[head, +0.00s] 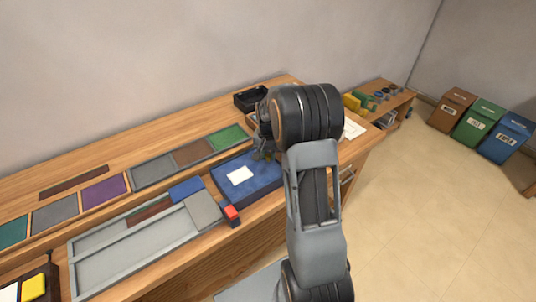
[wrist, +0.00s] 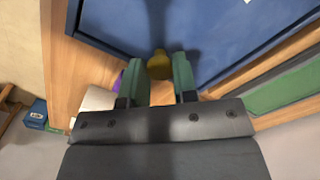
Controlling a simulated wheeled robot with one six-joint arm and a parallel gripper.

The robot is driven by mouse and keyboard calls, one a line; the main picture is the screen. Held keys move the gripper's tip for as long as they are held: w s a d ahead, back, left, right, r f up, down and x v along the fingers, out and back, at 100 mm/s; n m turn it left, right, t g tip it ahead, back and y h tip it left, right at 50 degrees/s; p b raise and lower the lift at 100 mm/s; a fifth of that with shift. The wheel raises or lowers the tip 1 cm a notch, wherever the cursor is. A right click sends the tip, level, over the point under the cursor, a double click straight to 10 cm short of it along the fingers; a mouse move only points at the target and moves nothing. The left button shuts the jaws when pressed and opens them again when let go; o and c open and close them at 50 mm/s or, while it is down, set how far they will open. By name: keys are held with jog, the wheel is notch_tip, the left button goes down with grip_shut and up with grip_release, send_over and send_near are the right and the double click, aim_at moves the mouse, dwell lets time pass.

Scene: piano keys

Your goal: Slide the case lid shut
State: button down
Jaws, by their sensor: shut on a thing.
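The blue case (head: 265,178) lies on the wooden desk in the head view, with a white card or label on top. Its blue top, which I take for the lid, fills much of the wrist view (wrist: 225,30). A yellow-brass knob (wrist: 158,64) stands at its near edge. My gripper (wrist: 165,72) has its two green fingers shut on this knob, one on either side. In the head view my gripper (head: 264,152) is at the case's far right corner, partly hidden by my arm. I cannot tell how far the lid is open.
A green panel (head: 227,138) lies in a row of coloured panels behind the case. A black tray (head: 248,99) stands behind. Bins (head: 451,109) stand on the floor at right.

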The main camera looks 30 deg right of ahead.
jog(key=shift+w+d+r, duration=0.1)
jog(key=shift+d, duration=0.05)
jog(key=c, duration=1.1)
grip_release()
jog(key=shift+d, duration=0.2)
jog(key=shift+c, duration=0.2)
jog(key=shift+o, duration=1.2)
jog(key=shift+a, duration=0.15)
notch_tip(320, 180, up, 14)
